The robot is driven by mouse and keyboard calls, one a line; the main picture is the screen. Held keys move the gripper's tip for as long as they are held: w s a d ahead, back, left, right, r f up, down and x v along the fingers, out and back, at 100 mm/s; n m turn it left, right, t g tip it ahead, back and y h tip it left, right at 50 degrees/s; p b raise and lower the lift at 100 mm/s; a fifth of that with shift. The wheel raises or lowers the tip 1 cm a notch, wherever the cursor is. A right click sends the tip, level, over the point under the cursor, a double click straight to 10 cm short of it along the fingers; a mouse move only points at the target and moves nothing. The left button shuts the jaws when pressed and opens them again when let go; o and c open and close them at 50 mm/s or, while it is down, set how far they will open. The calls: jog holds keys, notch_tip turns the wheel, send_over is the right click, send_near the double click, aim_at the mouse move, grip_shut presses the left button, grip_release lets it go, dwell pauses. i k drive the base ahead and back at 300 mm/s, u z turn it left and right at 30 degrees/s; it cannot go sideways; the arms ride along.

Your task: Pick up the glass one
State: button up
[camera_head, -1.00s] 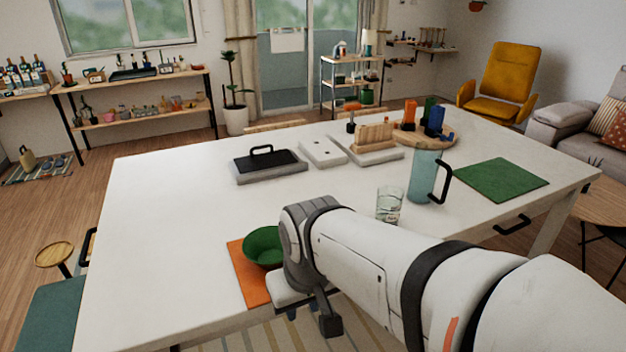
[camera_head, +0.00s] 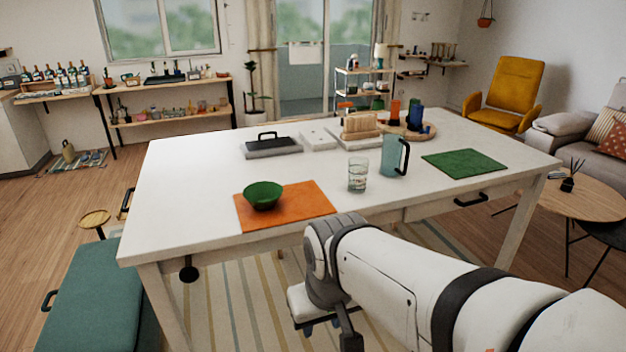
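A clear glass tumbler (camera_head: 357,176) stands upright on the white table (camera_head: 190,190), near its front edge. A blue-grey pitcher (camera_head: 391,158) with a black handle stands just behind it to the right. A green bowl (camera_head: 263,195) sits on an orange mat (camera_head: 310,200) to the left of the glass. My gripper (camera_head: 318,328) hangs low in front of the table, below the tabletop in the picture and apart from the glass. My own arm partly hides it, so its fingers cannot be made out clearly.
A green mat (camera_head: 464,163) lies at the table's right. A black-topped grey box (camera_head: 271,148), a wooden rack (camera_head: 362,126) and a round wooden tray (camera_head: 428,130) with coloured cups stand along the back. A teal bench (camera_head: 100,290) is at lower left. The table's left part is bare.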

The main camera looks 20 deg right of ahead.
aim_at(357, 166)
jog(key=z, duration=0.75)
jog(key=i, duration=1.55)
jog(key=z, duration=0.8)
jog(key=k, duration=0.85)
jog(key=z, duration=0.2)
jog(key=i, duration=0.9)
jog(key=u, duration=0.1)
